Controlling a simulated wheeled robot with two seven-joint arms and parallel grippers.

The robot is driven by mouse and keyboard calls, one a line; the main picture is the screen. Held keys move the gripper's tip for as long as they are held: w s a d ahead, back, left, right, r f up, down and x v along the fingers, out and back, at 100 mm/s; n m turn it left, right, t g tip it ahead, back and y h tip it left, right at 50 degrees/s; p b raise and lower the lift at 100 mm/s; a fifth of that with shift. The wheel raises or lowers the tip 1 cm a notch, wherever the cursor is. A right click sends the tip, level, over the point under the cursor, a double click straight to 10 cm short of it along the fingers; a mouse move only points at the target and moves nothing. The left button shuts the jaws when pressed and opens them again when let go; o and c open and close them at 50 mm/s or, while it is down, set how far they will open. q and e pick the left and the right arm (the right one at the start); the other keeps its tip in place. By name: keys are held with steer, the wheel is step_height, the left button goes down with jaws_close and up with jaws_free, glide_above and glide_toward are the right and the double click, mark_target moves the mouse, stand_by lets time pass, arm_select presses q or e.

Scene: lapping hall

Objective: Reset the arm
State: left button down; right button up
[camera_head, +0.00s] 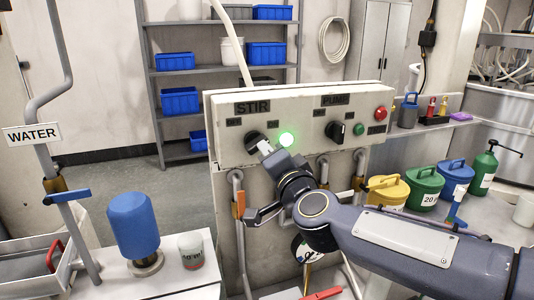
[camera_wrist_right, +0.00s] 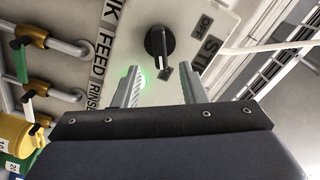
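My right arm (camera_head: 410,238) reaches in from the right to the front of a pale control panel (camera_head: 232,108). My right gripper (camera_head: 268,149) is at the panel's STIR section, just beside the black STIR knob (camera_head: 252,139). In the right wrist view its two fingers (camera_wrist_right: 160,88) are spread with nothing between them. The STIR knob (camera_wrist_right: 160,42) lies beyond the fingertips there, not gripped. A lit green lamp (camera_head: 287,139) is close to the right of the gripper; it glows behind one finger in the wrist view. My left gripper is not in view.
The panel also has a PUMP knob (camera_head: 336,131) and a red button (camera_head: 380,113). Coloured lidded buckets (camera_head: 388,190) stand right, behind my arm.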

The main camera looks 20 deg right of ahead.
steer(key=shift+s+f, duration=0.1)
stand_by(0.3)
steer(key=s+d+f+n+g+y, duration=0.1)
steer(key=s+f+n+g, duration=0.4)
steer(key=s+f, duration=0.7)
steer(key=s+d+f+n+g+y, duration=0.1)
steer(key=s+f+n+g, duration=0.4)
steer(key=s+f, duration=0.7)
steer(key=s+g+y, duration=0.1)
steer(key=s+g, duration=0.1)
steer(key=s, duration=0.1)
steer(key=shift+s+d, duration=0.35)
steer(key=shift+d, duration=0.05)
